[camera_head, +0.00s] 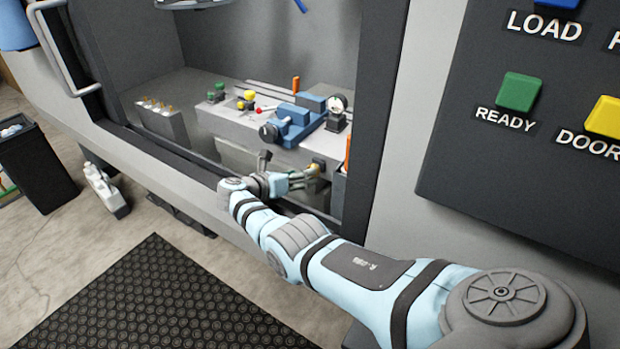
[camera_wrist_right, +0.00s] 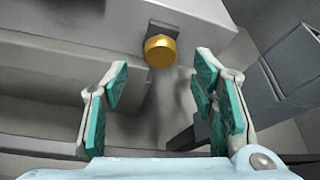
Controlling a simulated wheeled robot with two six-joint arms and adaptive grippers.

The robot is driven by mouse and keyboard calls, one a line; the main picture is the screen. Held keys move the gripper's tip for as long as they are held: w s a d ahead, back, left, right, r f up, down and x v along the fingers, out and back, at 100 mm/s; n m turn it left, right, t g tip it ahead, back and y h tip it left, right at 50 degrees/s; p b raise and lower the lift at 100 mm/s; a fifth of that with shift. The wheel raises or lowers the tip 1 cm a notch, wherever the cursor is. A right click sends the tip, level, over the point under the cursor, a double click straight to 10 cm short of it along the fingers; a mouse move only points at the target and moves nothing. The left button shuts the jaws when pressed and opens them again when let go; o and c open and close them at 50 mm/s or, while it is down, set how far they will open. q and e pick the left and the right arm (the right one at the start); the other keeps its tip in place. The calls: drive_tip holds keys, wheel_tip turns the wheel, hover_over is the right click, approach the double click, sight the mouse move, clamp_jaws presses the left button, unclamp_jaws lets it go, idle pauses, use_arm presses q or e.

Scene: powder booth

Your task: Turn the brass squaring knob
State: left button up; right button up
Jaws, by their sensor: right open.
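The brass squaring knob (camera_wrist_right: 160,51) is a short gold cylinder on a dark mount on the grey block's front face. It shows in the right wrist view at the top middle, ahead of and between my fingers. In the head view the knob (camera_head: 318,163) is small, just past my fingertips. My right gripper (camera_wrist_right: 160,85) is open and empty, with teal finger pads on both sides and a clear gap to the knob. In the head view my right gripper (camera_head: 312,171) reaches into the booth opening from the right. My left gripper is not in view.
A blue vise (camera_head: 292,122) and a dial gauge (camera_head: 337,104) stand on the grey bench (camera_head: 232,122) above the knob. An orange post (camera_head: 348,152) stands right of it. A grey box (camera_wrist_right: 285,68) is close on the right in the wrist view. The booth frame borders the opening.

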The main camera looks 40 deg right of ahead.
use_arm(q)
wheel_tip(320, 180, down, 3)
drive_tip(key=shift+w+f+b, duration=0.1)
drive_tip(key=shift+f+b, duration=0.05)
drive_tip(key=shift+b, duration=0.95)
use_arm(e)
drive_tip(key=x, duration=0.4)
drive_tip(key=shift+d+f, duration=0.15)
drive_tip(key=shift+d, duration=0.05)
drive_tip(key=c, duration=1.2)
use_arm(q)
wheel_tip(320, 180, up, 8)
drive_tip(key=p, duration=0.7)
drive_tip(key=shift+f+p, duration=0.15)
drive_tip(key=shift+p, duration=0.15)
use_arm(e)
drive_tip(key=shift+o, duration=0.2)
drive_tip(key=shift+s+m+t+y, duration=0.15)
drive_tip(key=shift+m+t+y, duration=0.35)
drive_tip(key=shift+m+t, duration=1.5)
drive_tip(key=shift+m+g, duration=0.4)
